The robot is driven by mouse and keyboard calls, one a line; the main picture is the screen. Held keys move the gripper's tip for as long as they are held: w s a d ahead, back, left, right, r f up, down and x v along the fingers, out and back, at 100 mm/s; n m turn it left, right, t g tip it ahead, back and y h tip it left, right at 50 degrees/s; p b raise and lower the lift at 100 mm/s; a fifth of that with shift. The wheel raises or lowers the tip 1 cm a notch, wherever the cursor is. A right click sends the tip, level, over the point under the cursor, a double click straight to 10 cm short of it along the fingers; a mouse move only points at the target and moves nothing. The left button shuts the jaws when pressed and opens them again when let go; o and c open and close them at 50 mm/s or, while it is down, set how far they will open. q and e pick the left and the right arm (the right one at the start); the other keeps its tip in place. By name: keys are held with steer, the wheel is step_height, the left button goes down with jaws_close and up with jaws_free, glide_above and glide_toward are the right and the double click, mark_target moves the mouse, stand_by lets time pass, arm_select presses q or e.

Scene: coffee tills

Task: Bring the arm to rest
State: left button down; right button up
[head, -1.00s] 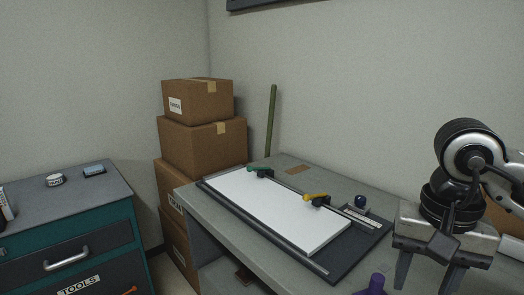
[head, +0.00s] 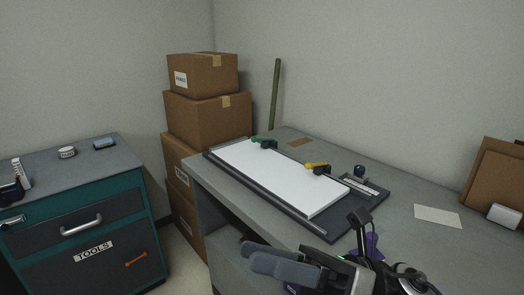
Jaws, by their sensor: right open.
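My right gripper (head: 253,258) is low in the head view, in front of the grey bench. Its two grey fingers point left and are apart, with nothing seen between them. It is below the white board and away from it. The rest of my right arm is mostly out of view at the bottom. My left gripper is not in view.
The bench (head: 405,188) bears a dark mat (head: 375,205) with a white board (head: 270,175), a green clamp (head: 263,141) and a yellow clamp (head: 317,167). A purple object (head: 373,243) is partly hidden behind my gripper. Stacked boxes (head: 207,118) and a tool cabinet (head: 95,250) stand left.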

steer(key=w+d+f+m+t+h, duration=0.4)
steer(key=f+m+t+h, duration=0.4)
steer(key=m, duration=0.7)
steer(key=w+d+f+m+t+h, duration=0.45)
steer(key=m+t, duration=0.55)
steer(key=m, duration=0.5)
steer(key=s+d+f+m+g+h, duration=0.2)
steer(key=s+f+m, duration=0.4)
steer(key=f, duration=0.4)
steer(key=s+d+f+m+g+h, duration=0.3)
steer(key=s+f+m+g+h, duration=0.2)
steer(key=f+m, duration=0.3)
step_height(320, 180, down, 4)
steer(key=shift+s+r+g, duration=0.2)
steer(key=shift+s+g, duration=0.1)
steer(key=shift+s, duration=0.4)
steer(key=shift+d, duration=0.1)
